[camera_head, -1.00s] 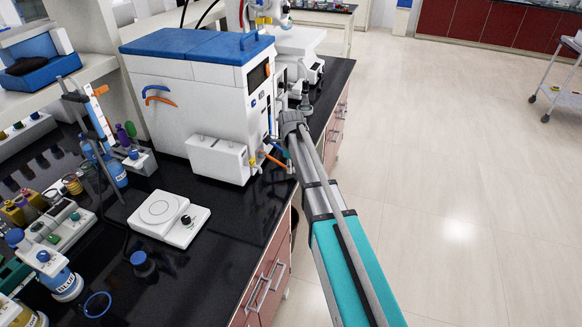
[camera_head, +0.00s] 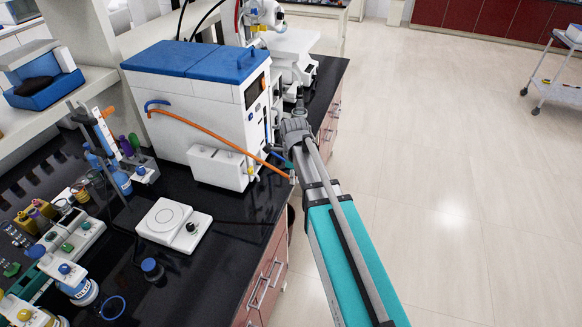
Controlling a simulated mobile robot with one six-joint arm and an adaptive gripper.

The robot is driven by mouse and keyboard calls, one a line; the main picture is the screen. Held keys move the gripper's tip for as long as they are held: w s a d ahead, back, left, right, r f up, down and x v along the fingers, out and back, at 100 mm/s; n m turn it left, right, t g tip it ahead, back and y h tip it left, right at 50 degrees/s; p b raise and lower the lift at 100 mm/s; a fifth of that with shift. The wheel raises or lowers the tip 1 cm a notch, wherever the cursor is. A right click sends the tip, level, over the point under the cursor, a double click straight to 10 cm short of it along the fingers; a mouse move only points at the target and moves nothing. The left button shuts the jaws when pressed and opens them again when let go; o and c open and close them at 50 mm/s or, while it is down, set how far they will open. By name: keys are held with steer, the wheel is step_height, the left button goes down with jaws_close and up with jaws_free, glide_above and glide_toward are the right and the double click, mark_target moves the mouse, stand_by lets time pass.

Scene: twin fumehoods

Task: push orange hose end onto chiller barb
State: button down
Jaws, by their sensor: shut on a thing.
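The chiller is the white box with a blue lid (camera_head: 187,110) on the black bench. The orange hose (camera_head: 215,138) leaves its left part and runs taut and nearly straight across its front, down right to my gripper (camera_head: 291,177). My gripper is small here, partly hidden by my wrist, and appears shut on the orange hose near its right end. It is in front and to the right of the chiller. Small coloured fittings (camera_head: 251,172) show at the chiller's lower right corner; I cannot tell which is the barb. The hose end itself is not clear.
A white hot plate (camera_head: 174,224) stands on the bench before the chiller. Bottles and racks (camera_head: 75,235) crowd the left. A blue hose stub (camera_head: 157,103) is on the chiller front. The floor (camera_head: 450,190) to the right is clear.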

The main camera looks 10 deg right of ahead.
steer(key=shift+s+r, duration=0.2)
steer(key=shift+s, duration=0.35)
steer(key=shift+s+r, duration=0.2)
steer(key=shift+s, duration=0.3)
